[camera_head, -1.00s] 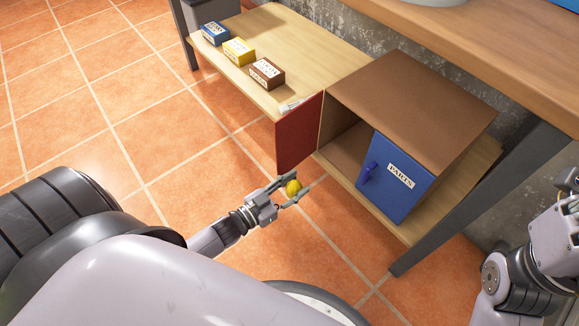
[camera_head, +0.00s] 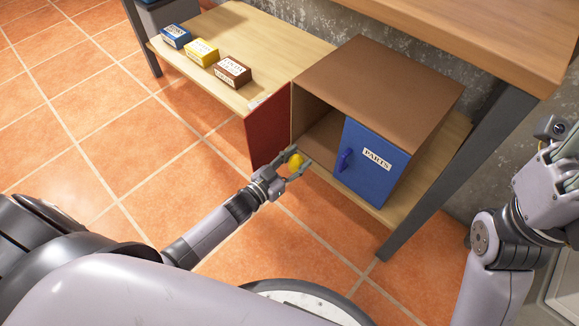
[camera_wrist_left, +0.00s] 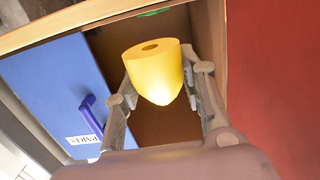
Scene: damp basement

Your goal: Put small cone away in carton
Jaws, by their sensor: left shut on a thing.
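A small yellow cone (camera_head: 296,161) is held between the fingers of my left gripper (camera_head: 291,169). In the left wrist view the cone (camera_wrist_left: 160,72) has its wide, holed end away from my palm and its rounded tip towards it. The cabinet's blue door (camera_head: 372,165), labelled PARTS, covers the right part. A red door panel (camera_head: 268,128) stands open on the left. I cannot tell which thing is the carton.
The cabinet stands on a low wooden shelf (camera_head: 275,50). Small blue (camera_head: 176,37), yellow (camera_head: 201,52) and brown (camera_head: 232,71) boxes lie on it at left. A dark table leg (camera_head: 440,175) stands at right, under a wooden tabletop (camera_head: 470,30). The tiled floor in front is mostly clear.

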